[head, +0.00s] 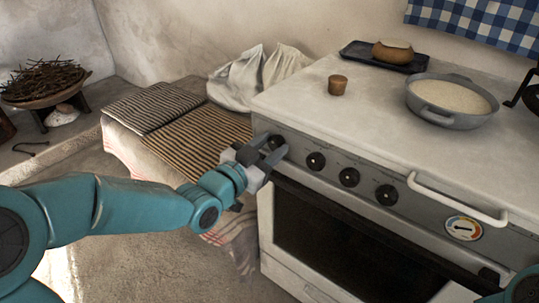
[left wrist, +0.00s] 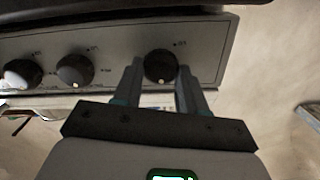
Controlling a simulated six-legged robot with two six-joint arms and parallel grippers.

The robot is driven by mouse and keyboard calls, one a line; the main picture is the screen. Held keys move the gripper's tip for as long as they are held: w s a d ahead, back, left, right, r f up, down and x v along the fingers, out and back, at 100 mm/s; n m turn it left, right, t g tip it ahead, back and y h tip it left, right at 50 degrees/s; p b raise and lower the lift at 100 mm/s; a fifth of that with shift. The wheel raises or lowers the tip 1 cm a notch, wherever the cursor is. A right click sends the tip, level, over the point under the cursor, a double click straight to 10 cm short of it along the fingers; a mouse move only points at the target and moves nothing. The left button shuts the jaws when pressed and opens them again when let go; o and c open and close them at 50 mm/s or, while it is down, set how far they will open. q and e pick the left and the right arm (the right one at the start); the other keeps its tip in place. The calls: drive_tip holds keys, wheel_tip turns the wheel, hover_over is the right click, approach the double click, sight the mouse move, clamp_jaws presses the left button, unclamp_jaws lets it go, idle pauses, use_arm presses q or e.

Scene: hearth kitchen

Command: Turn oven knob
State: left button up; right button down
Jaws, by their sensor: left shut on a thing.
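The oven (head: 345,220) stands at the right of the head view, with a row of black knobs on its grey front panel. My left gripper (head: 262,150) is at the leftmost oven knob (head: 277,143) in the head view. In the left wrist view that knob (left wrist: 160,65) sits between the two fingers of my left gripper (left wrist: 161,82), which are shut on it. Two other knobs (left wrist: 75,70) show to its left there. My right gripper cannot be made out; only a bit of teal arm shows at the lower right of the head view.
A white handle bar (head: 455,200) and a dial gauge (head: 463,228) are on the oven front. A pan (head: 449,119), a small wooden cup (head: 337,85) and a dark tray (head: 357,56) stand on top. Striped cloths (head: 200,139) cover the ledge left of the oven.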

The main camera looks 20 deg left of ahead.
use_arm(q)
drive_tip(key=shift+m, duration=0.3)
drive_tip(key=o, duration=1.1)
drive_tip(key=shift+c, duration=0.2)
drive_tip(key=b+v, duration=0.4)
drive_tip(key=v, duration=1.2)
drive_tip(key=shift+s+b, duration=0.2)
drive_tip(key=shift+b, duration=0.15)
